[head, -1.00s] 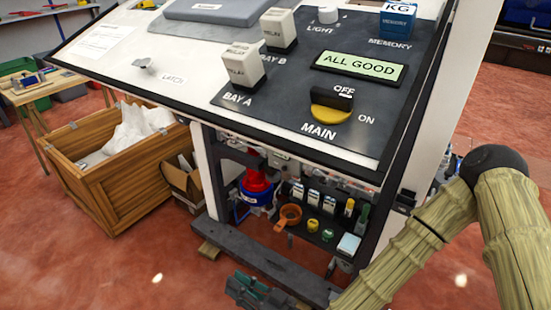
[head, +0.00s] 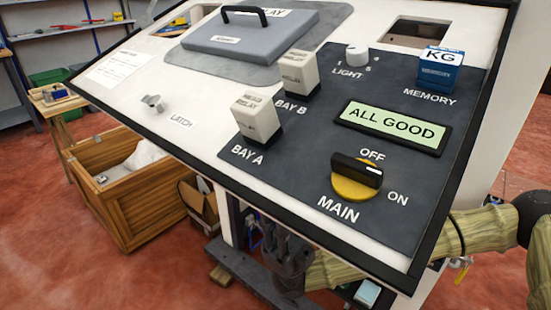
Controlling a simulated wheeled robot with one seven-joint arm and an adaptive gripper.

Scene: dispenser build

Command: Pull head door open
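The slanted control panel (head: 215,130) of the dispenser fills the middle of the head view. A grey lid (head: 250,45) with a black handle (head: 250,12) lies flat on its upper part. A small silver latch knob (head: 153,104) sits at its left, beside the word LATCH. No part is plainly marked as the head door. My dark gripper (head: 283,238) is below the panel's front edge, before the lower opening, fingers up. It appears apart from the edge, but depth is hard to judge. I see nothing held; the finger gap is unclear.
The panel carries two relays (head: 258,120), a yellow main switch (head: 356,180), a memory block (head: 440,68) and a display (head: 394,126) reading ALL GOOD. A wooden crate (head: 125,200) and a cardboard box (head: 197,207) stand at left. Red floor (head: 60,260) is clear at front left.

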